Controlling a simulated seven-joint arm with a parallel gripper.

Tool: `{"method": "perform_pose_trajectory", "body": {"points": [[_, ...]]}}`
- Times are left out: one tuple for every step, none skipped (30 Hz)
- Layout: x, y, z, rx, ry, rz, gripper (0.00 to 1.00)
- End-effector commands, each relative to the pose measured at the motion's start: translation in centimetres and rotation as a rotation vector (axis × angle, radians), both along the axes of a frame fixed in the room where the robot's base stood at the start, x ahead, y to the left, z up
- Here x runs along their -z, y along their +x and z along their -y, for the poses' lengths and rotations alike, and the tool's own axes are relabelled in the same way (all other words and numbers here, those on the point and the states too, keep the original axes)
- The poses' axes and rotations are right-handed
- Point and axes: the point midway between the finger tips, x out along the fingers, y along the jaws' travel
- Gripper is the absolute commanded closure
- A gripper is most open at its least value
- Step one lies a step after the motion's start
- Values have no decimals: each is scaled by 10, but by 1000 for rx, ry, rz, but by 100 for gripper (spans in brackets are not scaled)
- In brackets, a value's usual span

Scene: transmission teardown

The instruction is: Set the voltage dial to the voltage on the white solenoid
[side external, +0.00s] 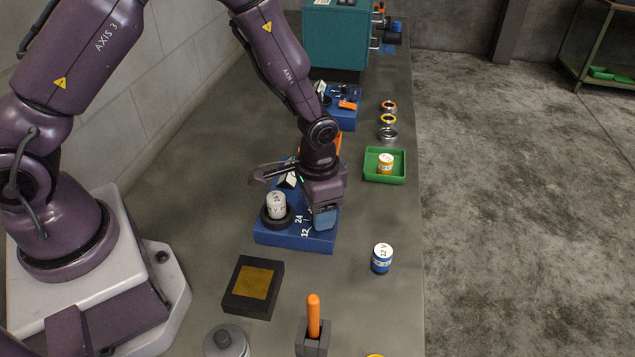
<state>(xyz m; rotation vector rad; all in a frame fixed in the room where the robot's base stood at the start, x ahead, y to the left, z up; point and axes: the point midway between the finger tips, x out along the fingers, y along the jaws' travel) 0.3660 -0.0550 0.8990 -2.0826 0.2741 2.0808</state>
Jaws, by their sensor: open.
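The white solenoid (276,207) stands upright in a dark round socket on a blue test box (292,240). Its label appears to read 24 V, though it is small and tilted. The box's top carries the printed numbers 24 and 12, part of the voltage dial's scale (303,226). My gripper (325,217) is open and low over the right part of the box, beside these numbers. It hides the dial's knob and the rest of the scale, so the dial's setting and any contact with it cannot be told.
A blue 12 V solenoid (382,259) stands right of the box. A green tray (385,178) holds an orange solenoid (385,161). Several rings (388,120) lie behind it. A black block with a brass-coloured top (253,286) and an orange-handled holder (313,330) are in front.

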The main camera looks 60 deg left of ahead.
Motion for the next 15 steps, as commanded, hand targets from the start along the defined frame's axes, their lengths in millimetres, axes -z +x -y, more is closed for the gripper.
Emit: {"method": "perform_pose_trajectory", "body": {"points": [[-9,1,0,0,-1,4,45],[-15,1,0,0,-1,5,45],[-23,1,0,0,-1,6,45],[-30,1,0,0,-1,6,45],[-37,1,0,0,-2,6,45],[-46,0,0,0,-1,6,45],[-53,1,0,-1,-1,6,45],[-60,1,0,-1,0,5,45],[-69,1,0,-1,-1,6,45],[-75,0,0,-1,0,5,45],[-81,1,0,-1,0,5,45],[-89,0,0,-1,0,5,45],[-93,0,0,-1,-1,3,45],[-98,0,0,-1,0,3,45],[-103,0,0,-1,-1,2,45]]}}
